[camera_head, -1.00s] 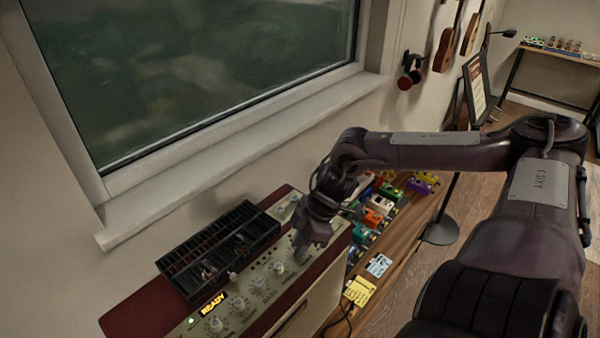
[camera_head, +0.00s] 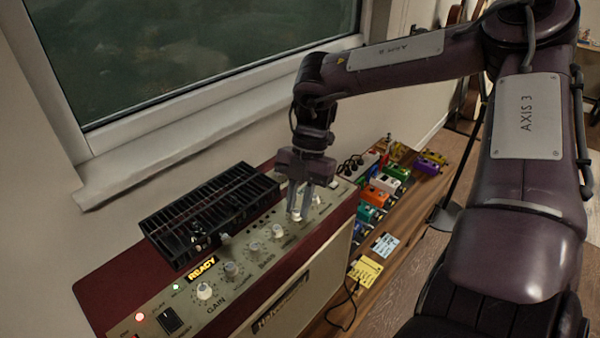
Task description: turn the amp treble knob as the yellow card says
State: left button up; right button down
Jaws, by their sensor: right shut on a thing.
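The amp (camera_head: 115,285) has a dark red top and a cream control panel with a row of pale knobs, running right from the gain knob (camera_head: 204,291) past the bass knob (camera_head: 254,247). My right gripper (camera_head: 298,208) reaches down from above and is shut on a knob (camera_head: 296,216) right of the bass knob, apparently the treble knob; its label is not readable. The fingers hide most of that knob. The yellow card (camera_head: 366,270) lies on the wooden surface right of the amp, its writing too small to read. My left gripper is out of view.
A black slotted tray (camera_head: 235,185) sits on the amp top, close behind the knobs. Colourful pedals (camera_head: 383,183) and a pale blue card (camera_head: 385,244) lie on the wooden bench right of the amp. The window sill (camera_head: 200,130) runs behind.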

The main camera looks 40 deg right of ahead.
jog(key=n+g, duration=0.1)
jog(key=n, duration=0.1)
jog(key=shift+w+n+h, duration=0.15)
jog(key=shift+n+h, duration=0.25)
jog(key=n, duration=0.2)
jog(key=shift+w+a+r+n+g+h+p, duration=0.1)
jog(key=shift+a+n+g+h+p, duration=0.05)
jog(key=shift+n+g+h+p, duration=0.2)
jog(key=n+p, duration=0.1)
jog(key=n, duration=0.1)
jog(key=n+g+h+p, duration=0.1)
jog(key=n+p, duration=0.1)
jog(key=shift+w+a+r, duration=0.1)
jog(key=shift+a, duration=0.1)
jog(key=shift+n+h+p, duration=0.55)
jog(key=shift+n+p, duration=0.35)
jog(key=shift+n, duration=0.25)
jog(key=shift+f, duration=0.2)
jog(key=c, duration=1.3)
grip_release()
